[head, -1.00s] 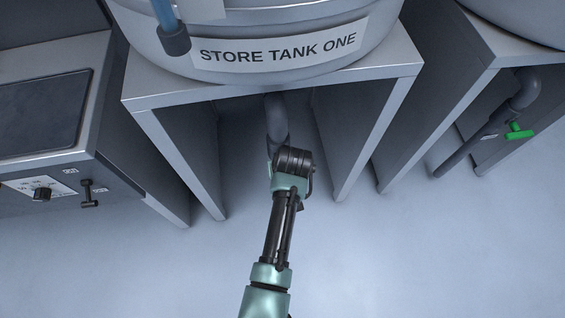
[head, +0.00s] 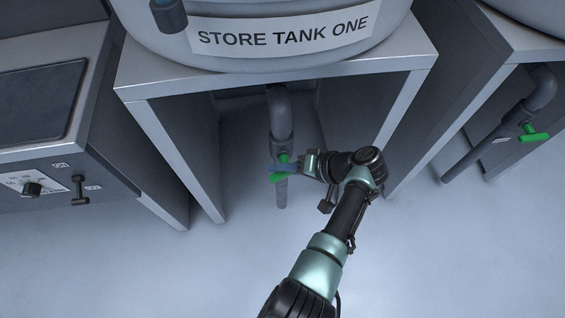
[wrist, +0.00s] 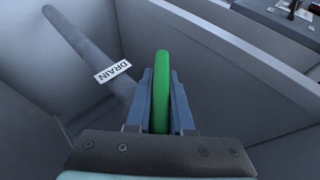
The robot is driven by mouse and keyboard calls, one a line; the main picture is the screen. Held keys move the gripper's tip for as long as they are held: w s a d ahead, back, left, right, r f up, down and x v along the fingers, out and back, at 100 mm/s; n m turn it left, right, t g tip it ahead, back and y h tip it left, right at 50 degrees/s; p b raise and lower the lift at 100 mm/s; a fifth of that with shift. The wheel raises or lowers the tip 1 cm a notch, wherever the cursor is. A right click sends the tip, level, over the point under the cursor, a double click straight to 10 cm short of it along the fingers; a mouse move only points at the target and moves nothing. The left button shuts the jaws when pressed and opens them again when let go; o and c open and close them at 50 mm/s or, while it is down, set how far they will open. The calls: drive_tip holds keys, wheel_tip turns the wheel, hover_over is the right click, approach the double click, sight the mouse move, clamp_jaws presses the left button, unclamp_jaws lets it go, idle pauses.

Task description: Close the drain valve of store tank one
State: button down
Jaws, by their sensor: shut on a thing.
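Store tank one (head: 300,55) stands on a grey stand, its name on a white label. A grey drain pipe (head: 280,118) comes down under it, with a green valve handle (head: 277,177) on it. My gripper (head: 284,168) reaches in from the right and is shut on the green handle. In the wrist view the green handle (wrist: 162,85) stands between the two blue fingers of my gripper (wrist: 160,98). The drain pipe (wrist: 85,50) there carries a white DRAIN label (wrist: 113,71). The handle's exact angle to the pipe is hard to tell, as my fingers cover part of it.
The stand's side panels (head: 175,150) flank the pipe on the left and right. Another tank's stand at the right has its own green valve handle (head: 534,136). The floor in front (head: 150,265) is clear.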

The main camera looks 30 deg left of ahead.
drive_tip(key=g+y+b, duration=0.1)
drive_tip(key=y+b, duration=0.1)
drive_tip(key=b, duration=0.1)
drive_tip(key=m+y+b, duration=0.1)
drive_tip(key=y+b, duration=0.1)
drive_tip(key=b, duration=0.2)
drive_tip(key=m+g+y+b, duration=0.1)
drive_tip(key=y+b, duration=0.1)
drive_tip(key=b, duration=0.1)
drive_tip(key=shift+s+a+r+g+y, duration=0.1)
drive_tip(key=shift+a+r+g+y, duration=0.05)
drive_tip(key=shift+r+g+y, duration=0.2)
drive_tip(key=shift+r, duration=0.1)
drive_tip(key=c, duration=0.8)
unclamp_jaws()
